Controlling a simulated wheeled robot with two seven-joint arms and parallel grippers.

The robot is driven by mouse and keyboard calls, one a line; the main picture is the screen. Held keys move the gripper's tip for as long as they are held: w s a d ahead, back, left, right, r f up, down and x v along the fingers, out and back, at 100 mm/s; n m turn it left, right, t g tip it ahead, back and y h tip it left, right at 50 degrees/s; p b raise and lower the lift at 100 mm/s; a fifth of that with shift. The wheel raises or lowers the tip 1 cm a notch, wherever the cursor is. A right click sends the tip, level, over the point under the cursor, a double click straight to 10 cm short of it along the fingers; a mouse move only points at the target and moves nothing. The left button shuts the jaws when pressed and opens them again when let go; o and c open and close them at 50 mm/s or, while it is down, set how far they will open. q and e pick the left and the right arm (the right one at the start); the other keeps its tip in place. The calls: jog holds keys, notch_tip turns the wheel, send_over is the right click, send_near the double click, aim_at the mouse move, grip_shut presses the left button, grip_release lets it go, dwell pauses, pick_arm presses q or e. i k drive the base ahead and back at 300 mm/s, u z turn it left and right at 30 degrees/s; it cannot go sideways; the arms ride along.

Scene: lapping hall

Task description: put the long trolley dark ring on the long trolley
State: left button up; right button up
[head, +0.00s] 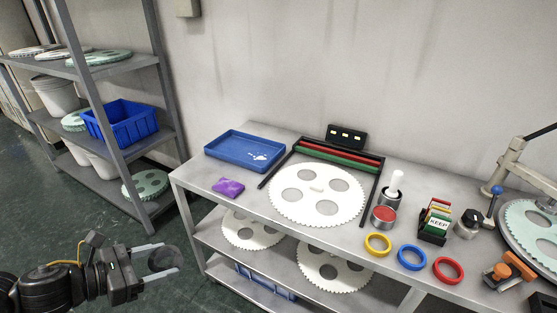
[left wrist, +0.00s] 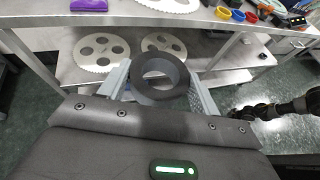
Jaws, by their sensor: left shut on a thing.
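The dark ring (left wrist: 162,78) is a thick dark grey ring. My left gripper (left wrist: 160,88) is shut on it, with one finger on each side. In the head view the left gripper (head: 150,263) holds the ring (head: 165,259) over the floor, left of and in front of the long grey steel trolley (head: 205,187), apart from it. The trolley has a top and lower shelves; its right end is out of view. Part of my right arm (left wrist: 285,108) shows at the right of the left wrist view; its jaw state is unclear.
A shelf rack (head: 150,110) stands left.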

aim_at(200, 169)
jog(key=z, duration=0.1)
jog(key=i, duration=1)
